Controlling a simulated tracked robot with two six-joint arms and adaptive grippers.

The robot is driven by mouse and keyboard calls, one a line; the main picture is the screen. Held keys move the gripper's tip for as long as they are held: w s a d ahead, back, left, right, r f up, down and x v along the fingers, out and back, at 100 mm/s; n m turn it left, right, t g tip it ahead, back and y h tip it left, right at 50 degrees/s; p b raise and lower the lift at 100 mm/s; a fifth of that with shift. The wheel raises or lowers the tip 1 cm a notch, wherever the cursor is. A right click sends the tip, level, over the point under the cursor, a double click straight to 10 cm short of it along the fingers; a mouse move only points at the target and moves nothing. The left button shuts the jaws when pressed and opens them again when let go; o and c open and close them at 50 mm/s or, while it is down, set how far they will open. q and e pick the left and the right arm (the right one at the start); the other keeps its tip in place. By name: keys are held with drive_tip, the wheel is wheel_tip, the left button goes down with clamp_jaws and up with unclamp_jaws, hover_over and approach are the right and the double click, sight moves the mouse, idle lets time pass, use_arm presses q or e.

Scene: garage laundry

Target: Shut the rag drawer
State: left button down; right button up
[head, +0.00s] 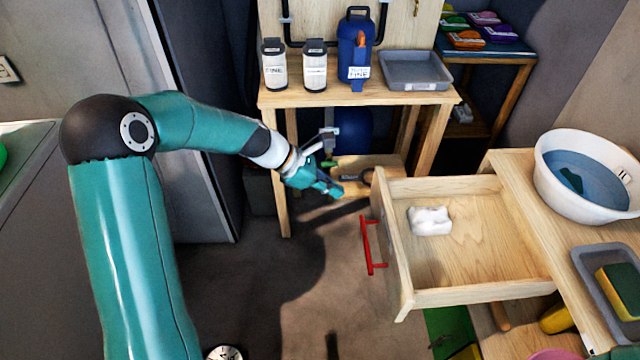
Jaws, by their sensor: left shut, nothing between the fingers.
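The rag drawer (402,262) is a light wooden drawer, pulled far out to the left from the wooden bench at the right. A folded white rag (430,221) lies inside it, near its front. A red bar handle (369,246) is on the drawer's front, facing left. My left gripper (334,190) is shut and empty, in front of the drawer's far left corner and up-left of the handle. It appears apart from the drawer; its exact height is hard to judge.
A white basin of water (587,170) and a grey tray with a sponge (607,290) stand on the bench. A wooden table (350,97) with bottles and a grey tray (415,70) stands behind. The floor left of the drawer is clear.

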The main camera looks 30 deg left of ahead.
use_arm(q)
drive_tip(key=w+d+f, duration=0.2)
drive_tip(key=d, duration=0.1)
drive_tip(key=w+d+f, duration=0.1)
drive_tip(key=d, duration=0.1)
drive_tip(key=shift+w+d+f, duration=0.15)
drive_tip(key=shift+w+f, duration=0.1)
drive_tip(key=shift+f, duration=0.15)
drive_tip(key=shift+w+d, duration=0.4)
drive_tip(key=shift+d, duration=0.15)
